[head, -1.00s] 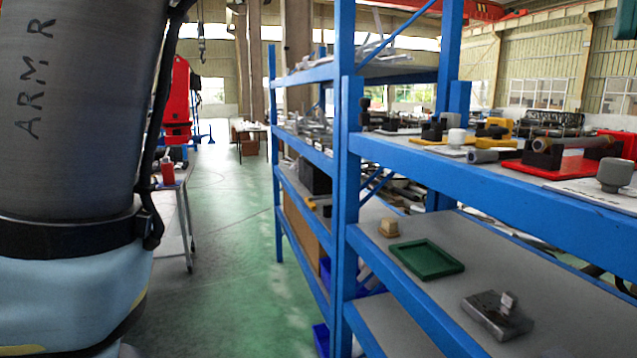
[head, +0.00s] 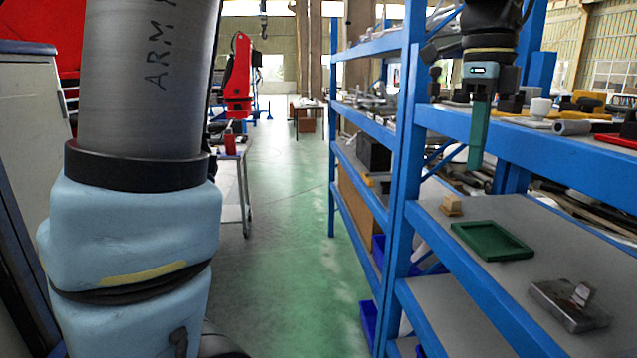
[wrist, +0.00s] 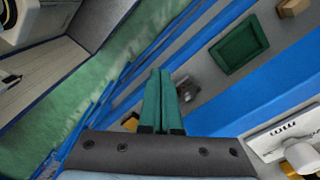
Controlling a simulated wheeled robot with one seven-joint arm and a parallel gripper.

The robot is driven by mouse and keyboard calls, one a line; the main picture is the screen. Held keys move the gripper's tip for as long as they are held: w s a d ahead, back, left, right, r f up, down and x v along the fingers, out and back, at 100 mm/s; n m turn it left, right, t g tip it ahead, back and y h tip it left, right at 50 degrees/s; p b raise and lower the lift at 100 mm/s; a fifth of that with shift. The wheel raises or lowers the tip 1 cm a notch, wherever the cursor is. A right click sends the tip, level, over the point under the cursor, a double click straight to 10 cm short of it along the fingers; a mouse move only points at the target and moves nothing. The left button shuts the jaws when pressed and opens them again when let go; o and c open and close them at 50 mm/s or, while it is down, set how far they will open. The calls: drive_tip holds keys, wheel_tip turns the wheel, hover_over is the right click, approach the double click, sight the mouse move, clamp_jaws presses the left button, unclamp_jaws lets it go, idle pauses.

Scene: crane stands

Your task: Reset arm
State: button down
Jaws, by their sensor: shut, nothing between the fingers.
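My gripper (head: 477,150) hangs pointing down in front of the blue shelf rack at the right of the head view. Its green fingers are together with nothing between them. In the wrist view the shut fingers (wrist: 160,88) point up the picture, over the edge of the blue rack. My arm's large grey and light blue links fill the left of the head view.
The blue rack (head: 412,220) bears a green tray (head: 492,241), a small wooden block (head: 451,205) and a metal box (head: 569,304) on its middle shelf. Several fixtures and a white cup (head: 541,107) stand on the upper shelf. The green aisle floor (head: 290,250) is clear.

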drive_tip(key=w+a+f+n+b, duration=0.1)
drive_tip(key=w+a+f+n, duration=0.4)
drive_tip(key=a+f+n, duration=0.3)
drive_tip(key=w+a+f+n+b, duration=0.1)
drive_tip(key=w+a+f+n, duration=0.45)
drive_tip(key=a+f, duration=0.35)
drive_tip(key=s+a+f+n+t, duration=0.1)
drive_tip(key=s+a+f+n, duration=0.1)
drive_tip(key=a+f+n, duration=0.2)
drive_tip(key=s+a+f+n, duration=0.1)
drive_tip(key=a+f+n, duration=0.3)
drive_tip(key=a+n, duration=0.5)
drive_tip(key=a+b, duration=0.1)
drive_tip(key=a, duration=0.2)
drive_tip(key=shift+s+a+f+t, duration=0.35)
drive_tip(key=shift+a+f+t, duration=0.05)
drive_tip(key=c, duration=1.6)
unclamp_jaws()
